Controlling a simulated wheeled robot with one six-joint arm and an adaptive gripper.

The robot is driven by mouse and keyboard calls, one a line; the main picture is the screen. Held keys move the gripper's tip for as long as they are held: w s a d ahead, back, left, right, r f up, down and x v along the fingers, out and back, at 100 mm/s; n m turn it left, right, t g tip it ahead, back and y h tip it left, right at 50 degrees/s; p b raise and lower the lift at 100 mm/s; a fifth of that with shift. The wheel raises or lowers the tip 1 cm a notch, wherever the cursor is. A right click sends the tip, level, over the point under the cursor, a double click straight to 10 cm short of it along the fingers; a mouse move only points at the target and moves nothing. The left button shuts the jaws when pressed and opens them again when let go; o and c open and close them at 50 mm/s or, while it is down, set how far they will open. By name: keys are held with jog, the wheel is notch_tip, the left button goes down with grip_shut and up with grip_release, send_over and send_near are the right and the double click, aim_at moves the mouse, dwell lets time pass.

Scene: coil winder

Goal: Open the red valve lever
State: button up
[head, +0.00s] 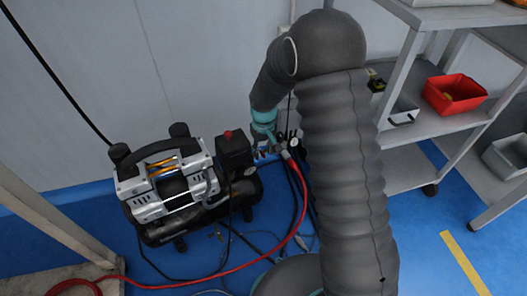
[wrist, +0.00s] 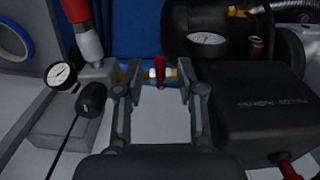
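The red valve lever (wrist: 160,68) stands upright in the wrist view, on a brass fitting (wrist: 146,75) between the compressor tank and a grey regulator block. My gripper (wrist: 161,90) is open, with one finger to the left of the lever and one to the right. There is a clear gap on both sides, and nothing is held. In the head view my gripper (head: 268,147) is at the right side of the compressor (head: 170,185), close to its fittings. I cannot make out the lever in the head view.
A red hose (wrist: 88,42) and a gauge (wrist: 61,75) are left of my gripper. Another gauge (wrist: 207,39) and a black switch box (wrist: 258,105) are on the right. Shelves with a red bin (head: 455,93) stand right of my arm. Cables lie on the blue floor.

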jog(key=shift+f, duration=0.25)
grip_shut()
jog(key=shift+d+n, duration=0.1)
jog(key=shift+n, duration=0.2)
jog(key=w+n, duration=0.1)
jog(key=n, duration=0.4)
jog(key=w+d+n, duration=0.1)
jog(key=w+n, duration=0.1)
jog(key=n, duration=0.4)
jog(key=w+n+b, duration=0.1)
jog(key=n, duration=0.5)
jog(key=shift+w+d, duration=0.15)
jog(key=shift+w, duration=0.25)
jog(key=shift+n, duration=0.3)
